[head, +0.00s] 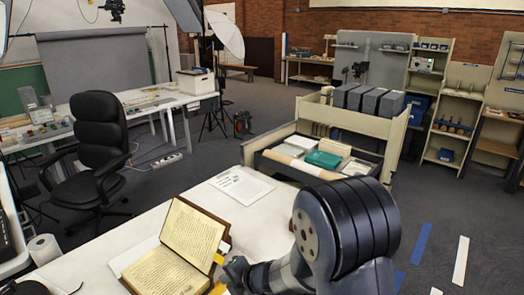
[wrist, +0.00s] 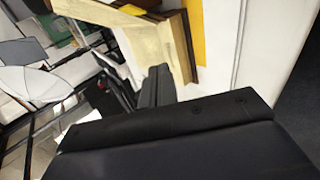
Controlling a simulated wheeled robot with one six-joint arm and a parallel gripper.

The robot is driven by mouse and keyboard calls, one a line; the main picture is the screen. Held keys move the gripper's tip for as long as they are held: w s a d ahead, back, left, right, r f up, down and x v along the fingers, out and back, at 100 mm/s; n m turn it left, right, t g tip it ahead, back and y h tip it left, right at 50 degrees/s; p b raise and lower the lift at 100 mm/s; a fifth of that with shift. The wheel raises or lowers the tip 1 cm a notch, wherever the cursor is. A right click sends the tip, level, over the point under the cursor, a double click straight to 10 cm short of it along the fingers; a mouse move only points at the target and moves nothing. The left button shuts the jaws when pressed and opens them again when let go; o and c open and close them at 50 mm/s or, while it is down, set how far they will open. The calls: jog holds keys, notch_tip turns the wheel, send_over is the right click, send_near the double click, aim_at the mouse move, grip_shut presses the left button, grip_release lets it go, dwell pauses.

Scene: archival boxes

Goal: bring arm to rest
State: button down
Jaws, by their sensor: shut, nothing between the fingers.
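My arm enters the head view at the lower right, bent over the near table. My gripper (head: 234,272) is beside the lower right edge of an open book (head: 182,240) with yellowed pages. In the wrist view my gripper (wrist: 157,84) shows as dark fingers closed together with nothing between them. The book's edge (wrist: 150,48) lies just beyond the fingers there. I cannot tell whether the fingers touch the book.
The white table (head: 110,246) also holds a printed sheet (head: 241,185). A cart (head: 390,160) with grey boxes (head: 366,100) and a green folder (head: 323,159) stands behind it. A black office chair (head: 99,135) is at left. Grey floor is open in the centre back.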

jog(key=shift+w, duration=0.1)
jog(key=w+a+f, duration=0.3)
jog(key=w+a, duration=0.1)
jog(key=w, duration=0.1)
jog(key=shift+w+a+p, duration=0.3)
dwell(0.4)
